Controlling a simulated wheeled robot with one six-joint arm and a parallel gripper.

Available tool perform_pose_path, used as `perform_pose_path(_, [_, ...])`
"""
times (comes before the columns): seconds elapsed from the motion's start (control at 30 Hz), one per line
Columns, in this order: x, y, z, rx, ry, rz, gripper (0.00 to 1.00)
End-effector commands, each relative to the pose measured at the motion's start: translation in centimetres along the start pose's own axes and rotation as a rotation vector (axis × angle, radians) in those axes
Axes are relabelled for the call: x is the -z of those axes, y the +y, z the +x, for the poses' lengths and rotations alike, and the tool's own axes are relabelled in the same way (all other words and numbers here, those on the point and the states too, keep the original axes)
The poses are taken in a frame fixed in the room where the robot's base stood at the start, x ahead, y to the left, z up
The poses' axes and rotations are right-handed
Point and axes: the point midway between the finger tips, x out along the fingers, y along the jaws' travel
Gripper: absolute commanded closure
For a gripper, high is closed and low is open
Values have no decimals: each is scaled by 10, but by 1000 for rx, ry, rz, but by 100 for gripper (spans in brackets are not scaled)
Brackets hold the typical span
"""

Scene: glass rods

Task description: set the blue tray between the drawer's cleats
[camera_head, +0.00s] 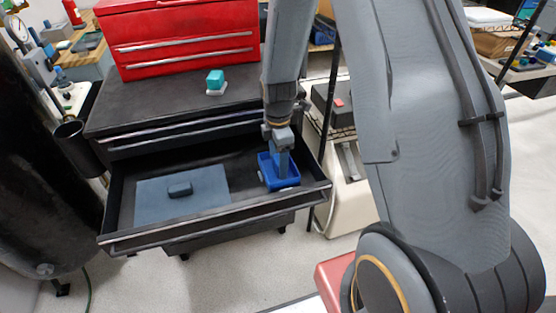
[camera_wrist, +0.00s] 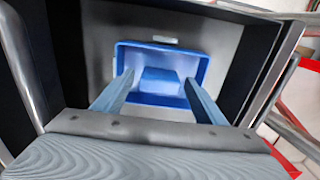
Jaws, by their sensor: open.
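The blue tray (camera_head: 284,184) sits in the right part of the open drawer (camera_head: 217,212), and its rim looks level. In the wrist view the tray (camera_wrist: 203,70) has a raised blue block (camera_wrist: 160,80) in its middle. My gripper (camera_head: 279,168) points down into the tray. Its fingers are apart, one on each side of the block, and the wrist view shows a gap between the fingertips (camera_wrist: 158,84). A small pale piece (camera_wrist: 165,39), perhaps a cleat, lies just beyond the tray's far wall. Another pale piece (camera_head: 261,177) shows at its left in the head view.
A blue-grey mat (camera_head: 150,203) with a dark block (camera_head: 180,190) covers the drawer's left part. The drawer walls stand close around my gripper. A teal-topped object (camera_head: 215,80) and a red toolbox (camera_head: 185,40) stand on the cabinet top.

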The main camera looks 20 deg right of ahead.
Motion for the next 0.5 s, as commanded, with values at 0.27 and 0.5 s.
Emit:
perform_pose_path(0.27, [0, 1, -10, -2, 0, 0, 35])
perform_pose_path(0.5, [0, 1, -49, -4, 0, 0, 35])
